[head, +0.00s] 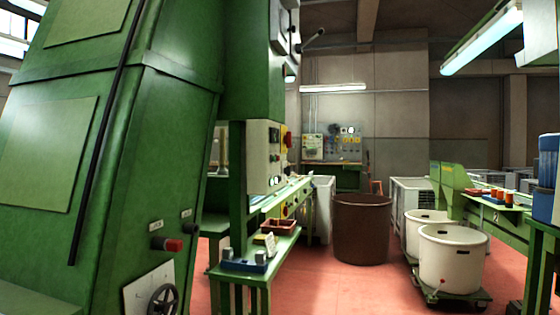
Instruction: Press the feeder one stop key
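A tall green machine (130,150) fills the left of the head view. A red knob (172,244) sticks out low on its face, with small unreadable labels near it. Right of it, a pale control panel (262,160) with small dark buttons is fixed to a green post. A red button on a yellow plate (286,138) sits at its right side. I cannot tell which of these is the feeder one stop key, as no lettering is readable. Neither gripper is in view.
A narrow green bench (270,249) stands beside the machine, with a blue item (245,263) on it. A brown tub (362,228) and wheeled white tubs (452,260) stand ahead. Red floor (345,290) is open between bench and tubs. A handwheel (163,301) is at lower left.

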